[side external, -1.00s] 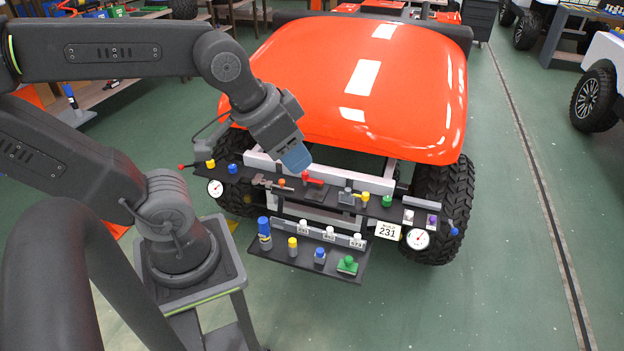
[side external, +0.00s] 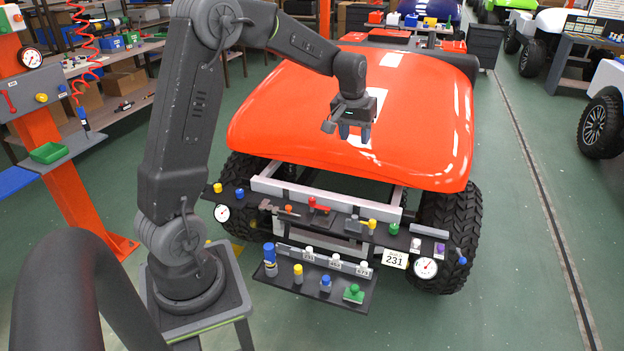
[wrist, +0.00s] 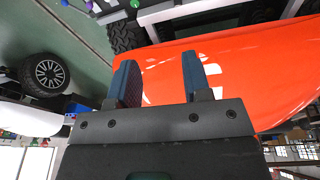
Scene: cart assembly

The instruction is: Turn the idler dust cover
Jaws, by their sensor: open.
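My gripper (side external: 354,138) hangs over the orange cart hood (side external: 290,115), fingers pointing down in the side view. It is open and empty; the wrist view shows two blue fingers (wrist: 160,75) apart, with orange hood behind them. A black upper panel (side external: 262,202) at the cart's front carries small fittings: a red one (side external: 317,206), a yellow one (side external: 372,224), a green cap (side external: 393,229) and a purple cap (side external: 435,247). A lower shelf (side external: 310,286) holds more coloured caps. I cannot tell which fitting is the idler dust cover. My gripper is well apart from all of them.
Black tyres (side external: 440,215) flank the front. An orange post (side external: 75,180) with a small shelf stands at left.

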